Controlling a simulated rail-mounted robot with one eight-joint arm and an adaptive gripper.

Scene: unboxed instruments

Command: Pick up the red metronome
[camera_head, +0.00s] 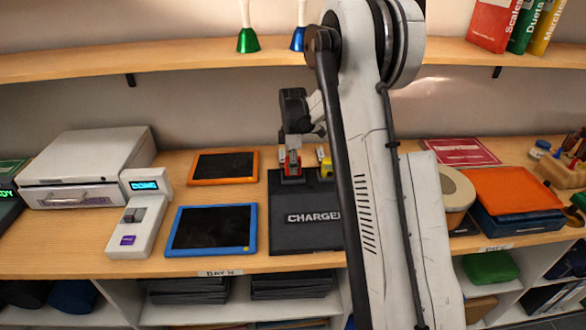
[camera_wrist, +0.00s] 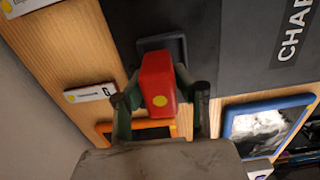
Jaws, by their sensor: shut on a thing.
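The red metronome (camera_wrist: 157,78) is in the middle of the wrist view, with a yellow dot on the side facing the camera. My gripper (camera_wrist: 162,92) has one finger on each side of it and is shut on it. The metronome is at a dark raised base on the charger mat; I cannot tell whether it still touches that base. In the head view the red metronome (camera_head: 291,160) shows small below my gripper (camera_head: 291,152), at the rear left of the black charger mat (camera_head: 290,240). My arm hides the mat's right side.
A yellow object (camera_head: 326,165) stands just right of the metronome, partly behind my arm. An orange-framed tablet (camera_head: 222,167) and a blue-framed tablet (camera_head: 212,230) lie to the left. A shelf (camera_head: 180,58) with bells runs above the counter.

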